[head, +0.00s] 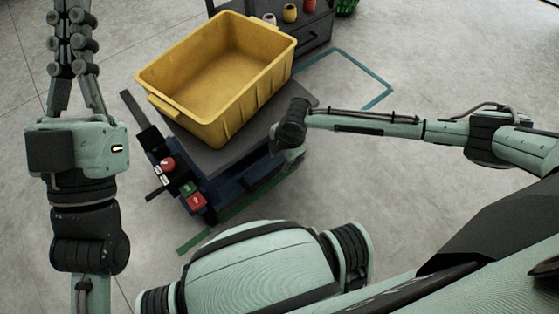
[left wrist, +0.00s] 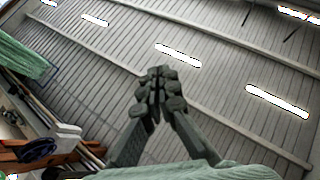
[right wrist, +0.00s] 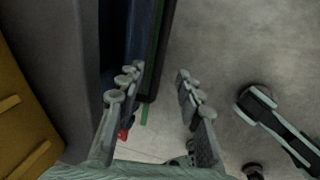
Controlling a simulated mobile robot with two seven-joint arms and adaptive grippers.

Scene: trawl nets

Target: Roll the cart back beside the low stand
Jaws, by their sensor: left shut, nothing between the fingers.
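The cart (head: 238,158) has a dark flat deck and a blue body with red and green buttons at its near left end. A yellow bin (head: 212,115) rests on the deck. My right gripper (head: 287,152) is at the cart's right side, mostly hidden by its own wrist in the head view. In the right wrist view its fingers (right wrist: 160,78) are apart, with floor and the cart's blue edge beyond them. My left gripper (head: 73,35) points up, away from the cart; in the left wrist view its fingertips (left wrist: 158,85) meet, empty. Which thing is the low stand is unclear.
A dark grey cabinet (head: 315,32) with several spools stands behind the cart. A green basket (head: 346,6) is beside it. Teal tape (head: 378,98) marks an outline on bare floor right of the cart; green tape (head: 225,218) lies along its near side.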

